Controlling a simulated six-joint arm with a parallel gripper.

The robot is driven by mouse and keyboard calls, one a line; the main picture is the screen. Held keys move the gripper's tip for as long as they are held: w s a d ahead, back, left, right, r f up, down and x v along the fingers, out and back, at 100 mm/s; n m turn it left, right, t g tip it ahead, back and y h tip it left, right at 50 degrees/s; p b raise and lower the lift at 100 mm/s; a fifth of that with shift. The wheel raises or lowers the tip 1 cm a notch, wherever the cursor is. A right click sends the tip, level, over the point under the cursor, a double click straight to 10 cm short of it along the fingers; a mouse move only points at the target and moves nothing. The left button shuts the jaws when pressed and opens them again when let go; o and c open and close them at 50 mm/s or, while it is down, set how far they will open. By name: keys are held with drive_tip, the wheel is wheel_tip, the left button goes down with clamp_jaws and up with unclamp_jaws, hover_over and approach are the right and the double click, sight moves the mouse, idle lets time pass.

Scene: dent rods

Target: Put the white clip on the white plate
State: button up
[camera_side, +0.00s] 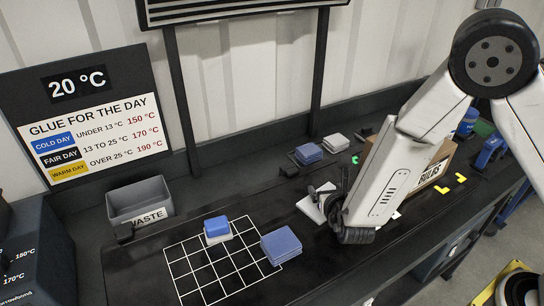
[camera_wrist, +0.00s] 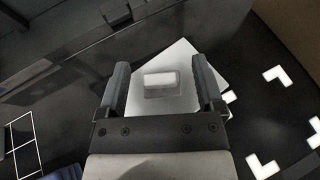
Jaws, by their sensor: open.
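The white plate (camera_side: 309,208) lies on the dark bench under my gripper (camera_side: 338,205). In the wrist view the plate (camera_wrist: 190,52) sits at an angle beneath the fingers. A small block with a white top and grey side, which looks like the white clip (camera_wrist: 160,79), is over the plate between the two fingers. It appears to rest on the plate, with a gap to each finger. My gripper (camera_wrist: 161,68) is open. In the side view my wrist and fingers hide part of the plate and most of the clip.
Blue (camera_side: 308,153) and white (camera_side: 336,141) stacks lie at the back. A cardboard box (camera_side: 434,170) stands right of my gripper; a grey waste bin (camera_side: 139,205) is left.

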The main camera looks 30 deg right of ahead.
drive_tip(key=shift+v, duration=6)
drive_tip(key=shift+d, duration=0.15)
